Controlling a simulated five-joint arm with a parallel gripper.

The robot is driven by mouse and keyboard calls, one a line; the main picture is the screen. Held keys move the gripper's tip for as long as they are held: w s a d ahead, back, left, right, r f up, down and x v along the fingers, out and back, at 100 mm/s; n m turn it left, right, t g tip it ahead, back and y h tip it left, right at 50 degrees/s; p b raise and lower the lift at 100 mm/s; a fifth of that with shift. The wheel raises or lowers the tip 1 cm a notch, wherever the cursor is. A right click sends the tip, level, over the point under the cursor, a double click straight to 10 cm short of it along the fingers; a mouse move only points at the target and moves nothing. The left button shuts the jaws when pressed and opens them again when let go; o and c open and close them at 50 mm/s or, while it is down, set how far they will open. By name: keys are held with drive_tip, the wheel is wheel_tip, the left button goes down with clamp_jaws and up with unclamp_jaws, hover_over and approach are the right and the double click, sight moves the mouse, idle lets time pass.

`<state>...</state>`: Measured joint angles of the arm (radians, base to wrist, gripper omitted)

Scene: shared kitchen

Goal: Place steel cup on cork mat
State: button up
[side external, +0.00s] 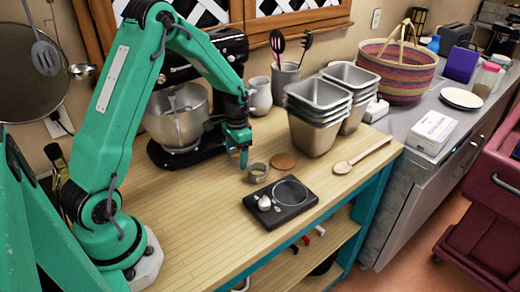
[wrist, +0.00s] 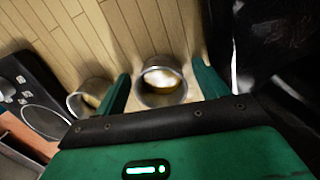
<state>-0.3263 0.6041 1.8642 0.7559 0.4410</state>
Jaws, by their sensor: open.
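My gripper (side external: 240,158) is open, pointing down at the wooden counter. In the wrist view my gripper's fingers (wrist: 163,90) stand on either side of a round steel cup (wrist: 163,99), which is upright with its shiny inside showing; I cannot tell whether they touch it. In the side view my gripper seems to hide this cup. A second small round metal vessel (side external: 258,173) stands just right of my gripper, and in the wrist view it is left of the left finger (wrist: 76,106). The round brown cork mat (side external: 283,161) lies bare, right of and behind that vessel; I cannot make it out in the wrist view.
A black scale (side external: 300,207) with a round plate lies in front of the metal vessel. The black stand mixer (side external: 160,152) is close behind my gripper to the left. Stacked metal pans (side external: 313,135) and a wooden spoon (side external: 343,167) are to the right.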

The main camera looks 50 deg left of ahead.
drive_tip(key=shift+r, duration=0.1)
wheel_tip(320, 180, up, 12)
drive_tip(key=w, duration=0.1)
drive_tip(key=shift+a, duration=0.15)
idle(0.5)
drive_tip(key=shift+r, duration=0.1)
idle(0.4)
drive_tip(key=s+d+r+t, duration=0.3)
drive_tip(key=s+d+r, duration=0.45)
drive_tip(key=r, duration=0.25)
drive_tip(key=s+d+r+t, duration=0.1)
drive_tip(key=s+d, duration=0.2)
drive_tip(key=s, duration=0.2)
drive_tip(key=s+d+r+n+t, duration=0.1)
drive_tip(key=s+d+t, duration=0.1)
drive_tip(key=s, duration=0.4)
drive_tip(key=shift+d+r, duration=0.15)
drive_tip(key=shift+d, duration=0.5)
drive_tip(key=shift+o, duration=0.2)
drive_tip(key=shift+s+d+t, duration=0.25)
drive_tip(key=shift+s+t, duration=0.05)
drive_tip(key=shift+s, duration=0.35)
